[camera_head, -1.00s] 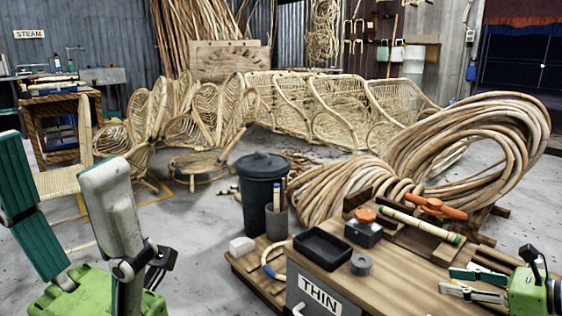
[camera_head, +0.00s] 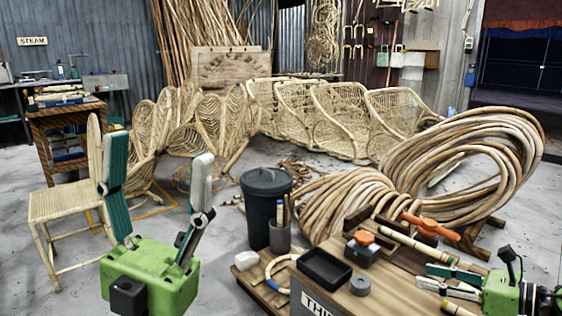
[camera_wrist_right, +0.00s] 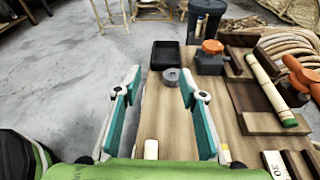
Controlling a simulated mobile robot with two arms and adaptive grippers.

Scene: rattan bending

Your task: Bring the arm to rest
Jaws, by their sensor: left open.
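My left gripper (camera_head: 160,155) is at the lower left of the head view, with a green body and two teal-and-white fingers pointing up. Its fingers are wide apart and nothing is between them. It is in front of the floor and the rattan chair, clear of the workbench. My right gripper (camera_head: 424,276) comes in from the right edge, over the right end of the workbench (camera_head: 385,298).
On the bench are a black tray (camera_head: 325,267), a grey tape roll (camera_head: 360,286), an orange-topped box (camera_head: 362,250), an orange clamp (camera_head: 432,228) and a rattan pole (camera_head: 405,241). A dark bin (camera_head: 262,205) and rattan coils (camera_head: 470,165) stand behind. A chair (camera_head: 70,205) is at left.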

